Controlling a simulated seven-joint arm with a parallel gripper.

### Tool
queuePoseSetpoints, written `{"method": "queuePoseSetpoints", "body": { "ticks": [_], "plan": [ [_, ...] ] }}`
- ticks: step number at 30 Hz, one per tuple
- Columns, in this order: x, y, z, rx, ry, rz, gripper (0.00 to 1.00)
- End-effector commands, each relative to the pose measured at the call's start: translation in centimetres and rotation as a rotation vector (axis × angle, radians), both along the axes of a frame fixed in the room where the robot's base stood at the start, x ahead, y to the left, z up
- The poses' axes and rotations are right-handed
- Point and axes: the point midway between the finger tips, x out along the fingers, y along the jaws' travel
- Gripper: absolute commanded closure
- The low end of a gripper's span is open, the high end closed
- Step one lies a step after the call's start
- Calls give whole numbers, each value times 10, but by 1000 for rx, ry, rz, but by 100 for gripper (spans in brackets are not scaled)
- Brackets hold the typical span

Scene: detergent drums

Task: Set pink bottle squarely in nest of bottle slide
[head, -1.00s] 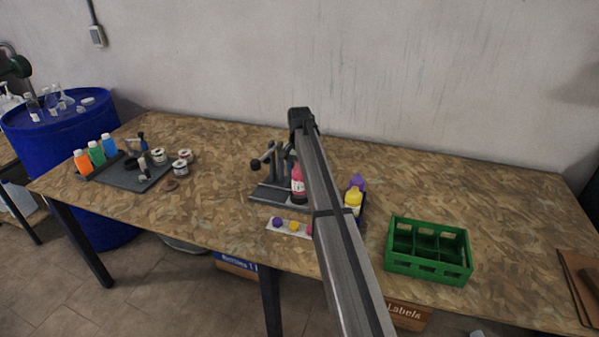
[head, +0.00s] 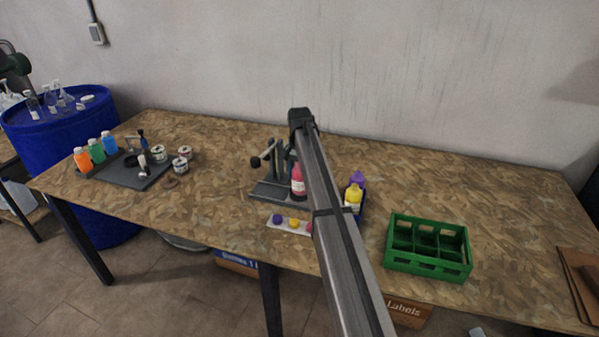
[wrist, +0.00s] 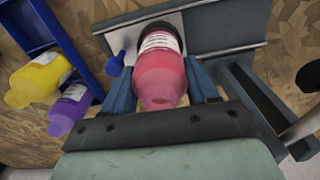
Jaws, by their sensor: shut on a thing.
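The pink bottle (head: 298,183) stands upright at the grey bottle slide (head: 266,192), partly hidden by my arm in the head view. In the wrist view my gripper (wrist: 167,88) is shut on the pink bottle (wrist: 161,70), with a blue finger on each side of it. The bottle's white label faces away from the palm. Its base is by the dark curved nest (wrist: 200,50) of the slide (wrist: 229,22); I cannot tell whether it sits fully square in it. My gripper is hidden behind the arm in the head view.
Yellow (head: 353,196) and purple (head: 357,178) bottles stand in a blue holder to the right. A strip of coloured caps (head: 291,223) lies in front of the slide. A green crate (head: 428,246) stands further right. A lever with a black knob (head: 256,162) rises at the slide's left.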

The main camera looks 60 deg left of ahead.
Motion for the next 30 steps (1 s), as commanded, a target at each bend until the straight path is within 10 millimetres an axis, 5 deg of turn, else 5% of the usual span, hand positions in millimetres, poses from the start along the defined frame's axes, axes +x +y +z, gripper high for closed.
{"method": "queuePoseSetpoints", "body": {
  "ticks": [30],
  "plan": [
    [0, 0, -22, 0, 0, 0, 80]
  ]
}}
